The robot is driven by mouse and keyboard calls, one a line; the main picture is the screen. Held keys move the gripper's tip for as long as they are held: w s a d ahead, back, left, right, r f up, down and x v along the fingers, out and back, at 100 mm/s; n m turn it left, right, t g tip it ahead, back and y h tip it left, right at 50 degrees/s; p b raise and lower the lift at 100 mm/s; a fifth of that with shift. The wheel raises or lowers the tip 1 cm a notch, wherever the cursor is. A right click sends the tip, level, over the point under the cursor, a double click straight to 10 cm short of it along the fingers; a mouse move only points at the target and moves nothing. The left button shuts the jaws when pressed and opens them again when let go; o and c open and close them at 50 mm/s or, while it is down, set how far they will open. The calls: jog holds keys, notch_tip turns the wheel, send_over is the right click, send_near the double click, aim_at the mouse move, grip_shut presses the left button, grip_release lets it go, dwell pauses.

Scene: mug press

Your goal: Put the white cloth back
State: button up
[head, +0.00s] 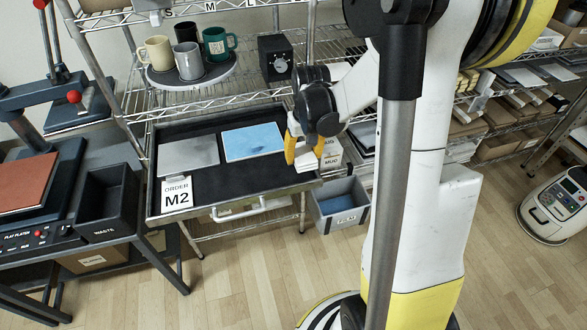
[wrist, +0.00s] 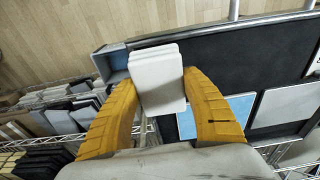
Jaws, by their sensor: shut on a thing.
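My gripper (head: 304,150) is shut on the white cloth (wrist: 157,72), a folded stack with rounded corners that sits between the yellow fingers in the wrist view. In the head view the cloth (head: 308,161) is partly hidden by the fingers and shows against pale boxes. The gripper (wrist: 160,88) holds it at the right end of the black pull-out tray (head: 235,182). A grey bin (head: 347,218) with something blue inside stands below and to the right of the tray; its edge also shows behind the cloth in the wrist view (wrist: 101,66).
On the tray lie a grey sheet (head: 190,156), a blue sheet (head: 253,142) and an order M2 card (head: 177,193). Mugs stand on a round board (head: 190,77) above, beside a black dial box (head: 276,57). A heat press (head: 25,180) is at left. Floor is clear in front.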

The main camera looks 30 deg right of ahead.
jog(key=b, duration=0.1)
send_over(290, 169)
notch_tip(290, 169, down, 3)
jog(key=shift+f, duration=0.1)
jog(key=shift+f+b, duration=1.05)
jog(key=shift+f, duration=0.8)
jog(key=shift+s, duration=0.1)
jog(key=shift+f, duration=0.2)
jog(key=o, duration=1.1)
jog(key=shift+r, duration=0.1)
